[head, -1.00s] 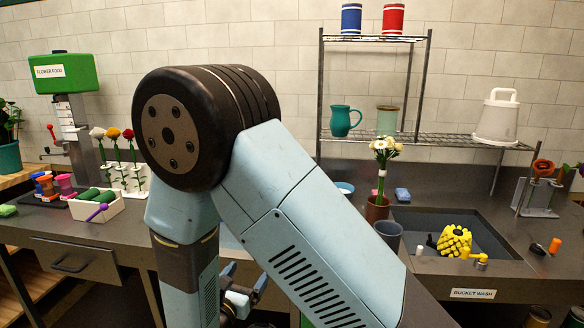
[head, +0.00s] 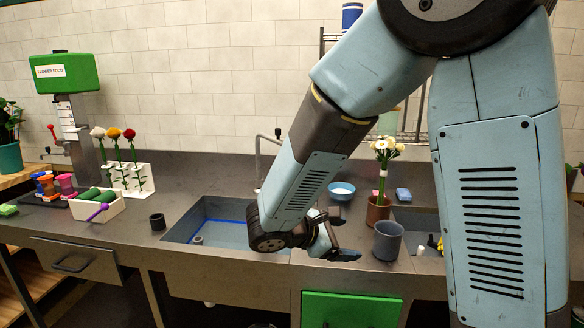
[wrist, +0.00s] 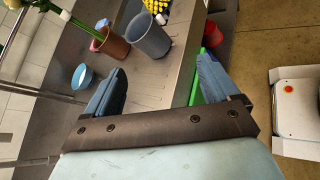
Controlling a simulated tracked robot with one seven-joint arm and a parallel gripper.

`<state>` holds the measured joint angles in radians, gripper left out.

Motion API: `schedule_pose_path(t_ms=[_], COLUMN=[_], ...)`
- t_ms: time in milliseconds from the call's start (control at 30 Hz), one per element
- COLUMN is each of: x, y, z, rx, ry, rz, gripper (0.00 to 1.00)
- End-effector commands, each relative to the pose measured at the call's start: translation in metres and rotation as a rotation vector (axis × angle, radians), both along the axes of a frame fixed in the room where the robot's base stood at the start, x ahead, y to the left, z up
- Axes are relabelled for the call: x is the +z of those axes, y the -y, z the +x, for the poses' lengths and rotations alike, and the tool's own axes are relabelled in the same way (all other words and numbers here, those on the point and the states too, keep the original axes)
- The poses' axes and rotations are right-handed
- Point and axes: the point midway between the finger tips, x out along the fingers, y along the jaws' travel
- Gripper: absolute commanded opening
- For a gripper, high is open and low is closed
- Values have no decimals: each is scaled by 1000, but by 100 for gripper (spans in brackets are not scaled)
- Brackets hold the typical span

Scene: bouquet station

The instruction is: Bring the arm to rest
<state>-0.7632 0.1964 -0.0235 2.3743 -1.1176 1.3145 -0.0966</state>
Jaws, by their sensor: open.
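My gripper (head: 345,236) is at the front edge of the counter in the head view, just left of the grey cup (head: 387,240). In the wrist view my gripper (wrist: 158,85) shows its two blue fingers spread wide with nothing between them. Beyond the fingers lie the counter top (wrist: 150,82) and its front edge. The grey cup also stands ahead in the wrist view (wrist: 150,37), apart from the fingers. My arm hides part of the shelf and the right sink in the head view.
A brown pot with white flowers (head: 378,208) stands behind the grey cup. A light blue bowl (head: 341,190) is farther back. The left sink (head: 215,228) lies left of my gripper. A green panel (head: 350,309) is below. A flower rack (head: 135,182) stands at left.

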Motion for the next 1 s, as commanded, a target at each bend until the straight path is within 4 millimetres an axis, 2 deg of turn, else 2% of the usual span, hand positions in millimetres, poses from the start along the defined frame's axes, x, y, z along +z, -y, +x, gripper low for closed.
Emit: schedule_pose_path(t_ms=[33,100,400,700,1000], x=[8,15,40,66,97], y=[15,31,84,111,119], z=[-6,-14,-57,-99,-134], rx=[-61,-138,-454,-728,-948], ry=[13,26,116,262,461], rz=[56,133,467,811,1161], gripper=[88,88,88,88,88])
